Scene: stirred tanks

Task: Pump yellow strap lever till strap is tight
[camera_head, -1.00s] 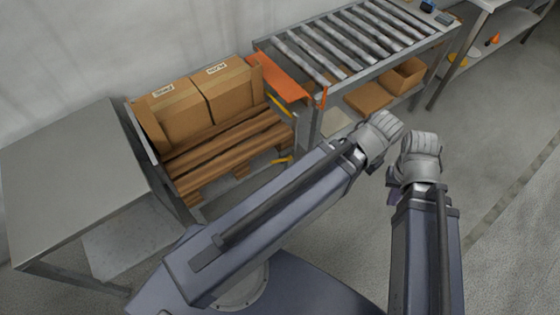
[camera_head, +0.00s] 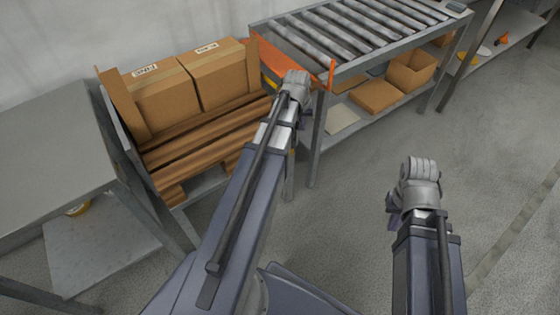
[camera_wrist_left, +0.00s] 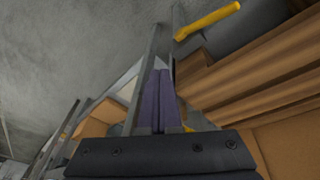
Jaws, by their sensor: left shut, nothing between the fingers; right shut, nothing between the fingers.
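A yellow lever handle (camera_wrist_left: 208,20) shows in the left wrist view, beside the wooden boards, ahead and to the right of my left gripper's fingers. In the head view my left arm hides that spot. My left gripper (camera_wrist_left: 160,75) is shut and empty, its purple fingers together and apart from the handle. In the head view its wrist is over the rack's right end, by the orange plate; its fingers are hidden. My right gripper (camera_head: 418,180) is shut and empty above open floor. I cannot tell from these views how tight a strap is.
Two cardboard boxes (camera_head: 190,88) stand on stacked wooden boards (camera_head: 200,142) in the rack. An orange plate (camera_head: 325,78) edges the roller conveyor (camera_head: 375,28). Cartons (camera_head: 377,97) lie on its lower shelf. A grey table (camera_head: 45,150) stands left. Floor at right is clear.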

